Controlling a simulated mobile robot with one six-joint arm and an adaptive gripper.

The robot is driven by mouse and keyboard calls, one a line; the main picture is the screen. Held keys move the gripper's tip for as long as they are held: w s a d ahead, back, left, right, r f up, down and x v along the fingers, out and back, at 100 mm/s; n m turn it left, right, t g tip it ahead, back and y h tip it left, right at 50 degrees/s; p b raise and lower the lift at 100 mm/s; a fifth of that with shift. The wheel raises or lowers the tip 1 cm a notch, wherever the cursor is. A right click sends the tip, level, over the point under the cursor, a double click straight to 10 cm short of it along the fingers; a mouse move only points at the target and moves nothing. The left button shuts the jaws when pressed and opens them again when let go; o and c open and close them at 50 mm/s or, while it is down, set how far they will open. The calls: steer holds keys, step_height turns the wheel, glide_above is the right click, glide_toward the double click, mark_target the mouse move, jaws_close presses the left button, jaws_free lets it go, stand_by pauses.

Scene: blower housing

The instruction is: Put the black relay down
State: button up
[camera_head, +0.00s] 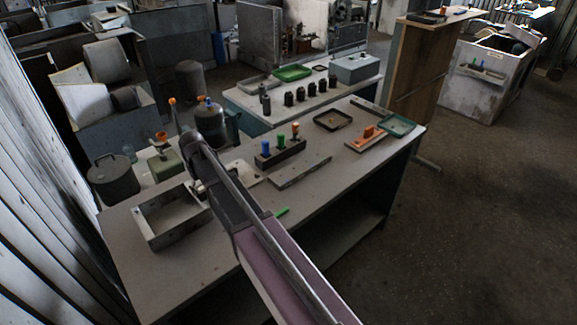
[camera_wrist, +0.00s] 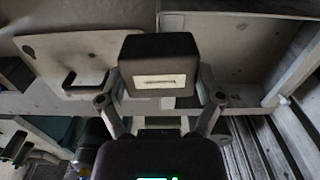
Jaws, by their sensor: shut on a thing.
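The black relay (camera_wrist: 160,58) is a dark block with a pale label on the face towards the wrist camera. My gripper (camera_wrist: 160,98) is shut on it, one finger on each side, in the wrist view. In that view the relay appears in front of a grey open tray (camera_wrist: 285,78) and a pale plate (camera_wrist: 100,42). I cannot tell whether the relay touches anything below. In the head view my arm hides the relay and most of the gripper, near the open grey tray (camera_head: 152,232) on the bench.
The bench (camera_head: 225,245) also holds a dark block with coloured pegs (camera_head: 280,152), a flat grey plate (camera_head: 300,170), an orange part (camera_head: 367,135), a green tray (camera_head: 398,125) and a dark tray (camera_head: 333,120). A dark canister (camera_head: 115,182) stands at the left. A small green piece (camera_head: 282,212) lies near the front edge.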

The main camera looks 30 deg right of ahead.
steer(key=shift+m, duration=0.3)
steer(key=s+d+f+b, duration=0.1)
steer(key=s+d, duration=0.4)
steer(key=s+d+f+b, duration=0.2)
steer(key=s+d, duration=0.3)
steer(key=s, duration=0.1)
steer(key=s+d+f+b, duration=0.1)
steer(key=s+d+f, duration=0.1)
steer(key=s+d, duration=0.3)
steer(key=shift+s+b, duration=0.4)
steer(key=shift+s, duration=0.25)
steer(key=shift+r, duration=0.1)
steer(key=shift+w, duration=0.1)
steer(key=w, duration=0.4)
steer(key=w+f+b, duration=0.1)
steer(key=w, duration=0.4)
steer(key=w+d, duration=0.1)
steer(key=w, duration=0.4)
steer(key=shift+w+d+f, duration=0.1)
steer(key=shift+w+f, duration=0.1)
steer(key=shift+w, duration=0.05)
steer(key=shift+w, duration=0.15)
steer(key=shift+w, duration=0.25)
steer(key=shift+w+f+b, duration=0.3)
steer(key=shift+f+b, duration=0.4)
steer(key=shift+b, duration=0.1)
steer(key=shift+f+b, duration=1.15)
steer(key=shift+b, duration=0.05)
steer(key=shift+f, duration=0.2)
